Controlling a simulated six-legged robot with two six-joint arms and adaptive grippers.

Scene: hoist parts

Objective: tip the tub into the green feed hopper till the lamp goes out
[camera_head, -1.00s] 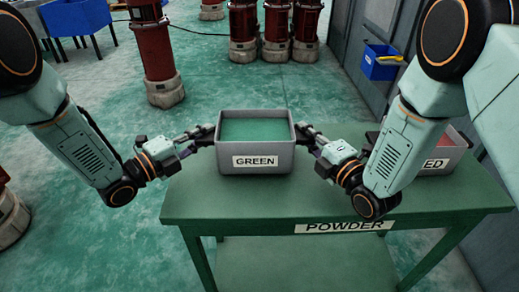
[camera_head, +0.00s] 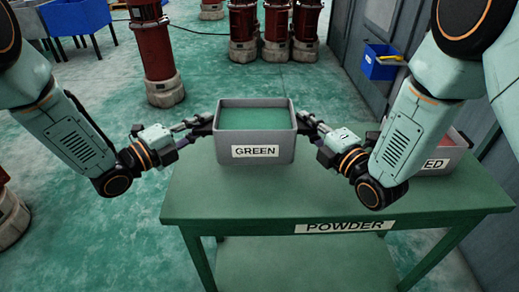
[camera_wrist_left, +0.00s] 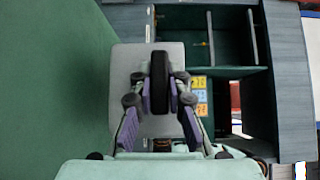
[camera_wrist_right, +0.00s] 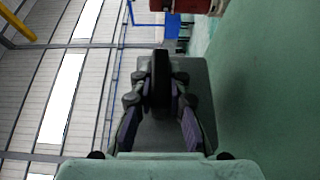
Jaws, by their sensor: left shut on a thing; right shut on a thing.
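The grey tub (camera_head: 223,150) labelled GREEN holds green powder (camera_head: 253,119) and is held level above the green table marked POWDER. My left gripper (camera_head: 207,126) is shut on the tub's left end. The left wrist view shows its fingers closed at the tub's grey end wall (camera_wrist_left: 124,75). My right gripper (camera_head: 303,124) is shut on the tub's right end. The right wrist view shows its fingers at the other end wall (camera_wrist_right: 199,80). The green feed hopper and its lamp cannot be made out for certain in these frames.
The green table (camera_head: 245,195) has free room in front of the tub. A second grey tub (camera_head: 437,163), its label partly hidden and ending in ED, stands at its right, behind my right arm. Red cylinders (camera_head: 243,30) stand on the floor behind. A blue bin (camera_head: 381,62) hangs on the wall.

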